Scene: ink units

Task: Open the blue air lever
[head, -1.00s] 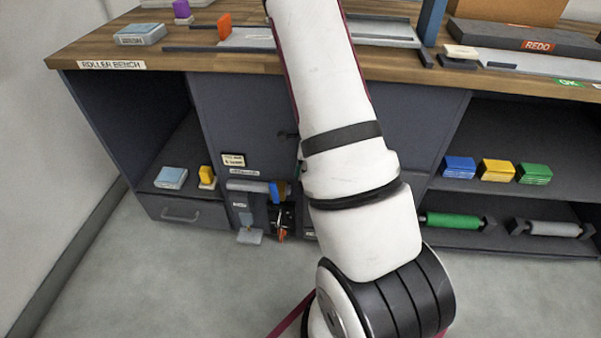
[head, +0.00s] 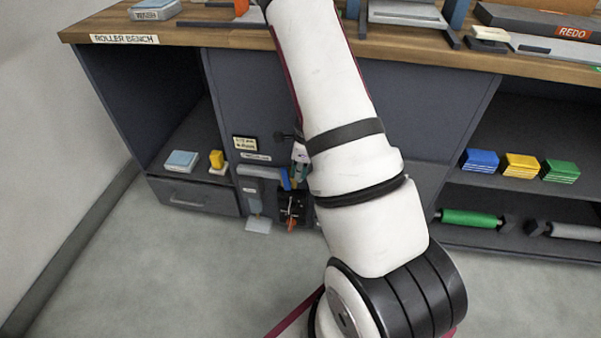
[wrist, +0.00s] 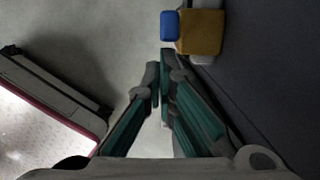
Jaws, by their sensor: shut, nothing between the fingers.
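A small blue part (head: 285,179), which looks like the air lever, shows on the lower cabinet front in the head view, at the right end of a grey fitting (head: 262,172). In the wrist view a blue block end (wrist: 169,25) sits beside a yellow-orange block (wrist: 201,32) along the dark cabinet face. My gripper (wrist: 159,68) is shut and empty, its tips just short of the blue and yellow parts in that picture; contact cannot be told. In the head view its green fingers show beside the blue part, partly hidden by my arm.
A black unit with an orange part (head: 292,210) is below the blue part. A pale tray-like piece (head: 258,225) sits low beside it. An open shelf (head: 205,150) is at left, shelves with coloured blocks (head: 520,166) at right. The floor in front is clear.

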